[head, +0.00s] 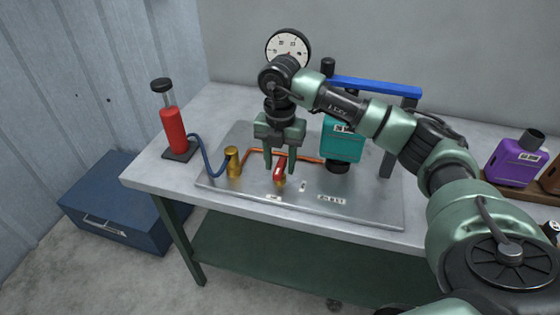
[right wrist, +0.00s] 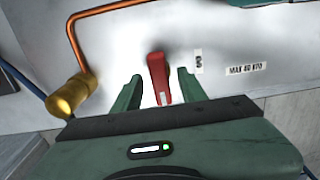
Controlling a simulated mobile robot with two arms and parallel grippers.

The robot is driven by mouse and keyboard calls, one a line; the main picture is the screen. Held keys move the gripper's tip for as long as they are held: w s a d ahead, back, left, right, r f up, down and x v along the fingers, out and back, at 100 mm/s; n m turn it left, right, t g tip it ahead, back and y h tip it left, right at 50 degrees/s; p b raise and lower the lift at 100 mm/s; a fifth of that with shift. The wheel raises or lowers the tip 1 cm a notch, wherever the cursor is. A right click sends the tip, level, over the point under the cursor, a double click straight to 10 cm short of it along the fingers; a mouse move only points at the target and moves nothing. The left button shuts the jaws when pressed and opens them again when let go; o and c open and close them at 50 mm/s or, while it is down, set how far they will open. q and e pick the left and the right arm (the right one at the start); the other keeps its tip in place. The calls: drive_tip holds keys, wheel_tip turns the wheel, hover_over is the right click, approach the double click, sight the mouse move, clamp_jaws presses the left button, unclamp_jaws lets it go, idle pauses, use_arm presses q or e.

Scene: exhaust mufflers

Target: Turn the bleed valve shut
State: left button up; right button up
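The bleed valve has a red lever handle (head: 280,170) and sits on the copper pipe line on the metal plate. In the right wrist view the red handle (right wrist: 158,76) shows between the two fingers, with a visible gap on each side. My right gripper (head: 280,164) points down over the valve, its green fingers apart and on either side of the handle. It also shows in the right wrist view (right wrist: 160,92), open and empty. The lower part of the valve is partly hidden. My left gripper is not in view.
A brass fitting (head: 233,162) with a blue hose stands left of the valve. A red pump (head: 172,130) stands at the table's left. A teal container (head: 342,140) is close on the right, under a blue bar (head: 375,87). A gauge (head: 288,46) is behind my wrist.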

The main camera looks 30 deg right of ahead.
sight(280, 165)
wheel_tip(280, 165, up, 8)
drive_tip(key=shift+f+b, duration=0.1)
drive_tip(key=shift+b, duration=0.25)
idle(0.5)
